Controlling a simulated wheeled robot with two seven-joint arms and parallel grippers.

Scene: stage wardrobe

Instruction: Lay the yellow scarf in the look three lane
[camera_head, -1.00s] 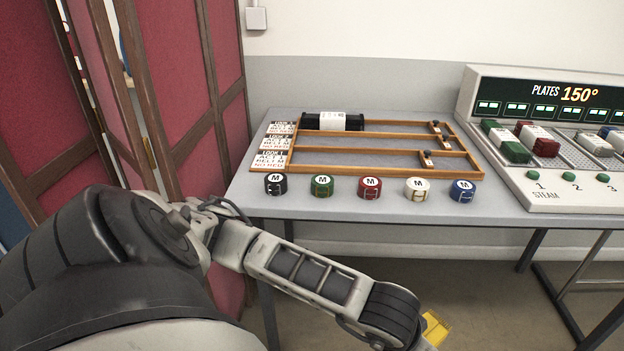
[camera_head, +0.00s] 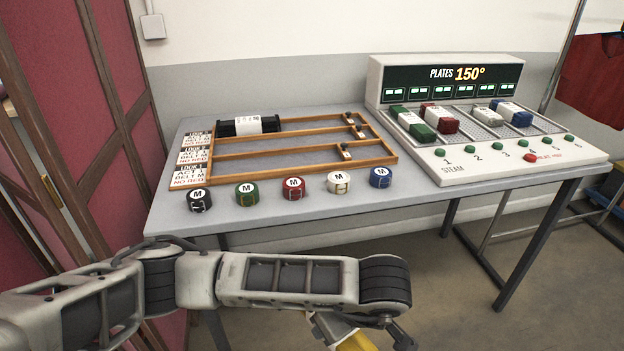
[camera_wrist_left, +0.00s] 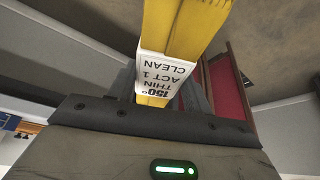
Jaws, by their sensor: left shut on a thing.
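The yellow scarf (camera_head: 357,342) shows at the bottom edge of the head view, mostly cut off. In the left wrist view the folded scarf (camera_wrist_left: 188,28) carries a white label reading 150°, THIN, ACT 1, CLEAN. My left gripper (camera_wrist_left: 165,98) is shut on it. In the head view the scarf is in front of the table, below its top. The wooden lane rack (camera_head: 290,152) lies on the table, with look cards (camera_head: 188,178) at its left end. The back lane holds a black roll (camera_head: 227,129) with a white label. My right gripper is out of view.
Several belt rolls, including black (camera_head: 199,203), red (camera_head: 293,191) and blue (camera_head: 380,180), stand along the table's front edge (camera_head: 300,218). A steam plate machine (camera_head: 445,75) with folded cloths stands to the right. A red folding screen (camera_head: 85,80) is at the left.

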